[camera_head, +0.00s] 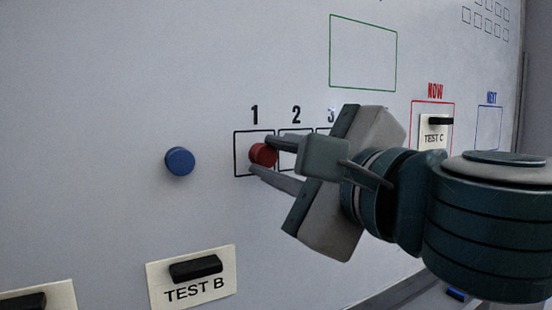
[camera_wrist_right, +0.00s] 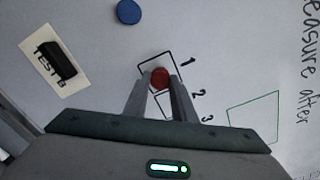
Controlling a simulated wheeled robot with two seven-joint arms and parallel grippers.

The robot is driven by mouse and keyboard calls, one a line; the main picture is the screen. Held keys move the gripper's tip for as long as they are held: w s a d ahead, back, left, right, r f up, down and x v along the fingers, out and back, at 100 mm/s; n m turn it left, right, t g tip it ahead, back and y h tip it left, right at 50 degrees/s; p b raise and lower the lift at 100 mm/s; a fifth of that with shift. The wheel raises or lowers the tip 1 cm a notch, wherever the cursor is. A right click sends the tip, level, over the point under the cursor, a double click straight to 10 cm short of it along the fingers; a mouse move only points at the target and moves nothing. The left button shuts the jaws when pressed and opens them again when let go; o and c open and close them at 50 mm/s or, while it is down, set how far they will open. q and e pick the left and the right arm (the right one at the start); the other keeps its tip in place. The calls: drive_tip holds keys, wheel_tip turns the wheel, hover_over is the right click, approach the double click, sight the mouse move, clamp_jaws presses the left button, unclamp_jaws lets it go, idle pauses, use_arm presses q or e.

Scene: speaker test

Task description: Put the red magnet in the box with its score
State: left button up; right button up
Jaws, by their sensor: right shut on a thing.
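The red magnet (camera_head: 262,155) is at the board, inside the outline of box 1 (camera_head: 236,150) in the head view. My right gripper (camera_head: 264,157) is shut on it, with a finger on either side. In the right wrist view the red magnet (camera_wrist_right: 160,77) sits between the fingertips (camera_wrist_right: 160,84), within the box marked 1. Box 2 (camera_head: 296,133) is partly hidden by my gripper, and box 3 is mostly hidden. Whether the magnet touches the board cannot be told. My left gripper is not in view.
A blue magnet (camera_head: 179,161) is on the whiteboard left of box 1. A TEST B card (camera_head: 192,290) with a black magnet is below. A TEST C card (camera_head: 434,142) is in the red NOW box at right. A green outline (camera_head: 363,53) above is empty.

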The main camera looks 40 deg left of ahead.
drive_tip(key=shift+w+a, duration=0.2)
drive_tip(key=shift+a, duration=0.35)
idle(0.8)
drive_tip(key=o, duration=1.4)
drive_tip(key=shift+c, duration=0.2)
drive_tip(key=shift+d, duration=0.15)
drive_tip(key=v, duration=0.7)
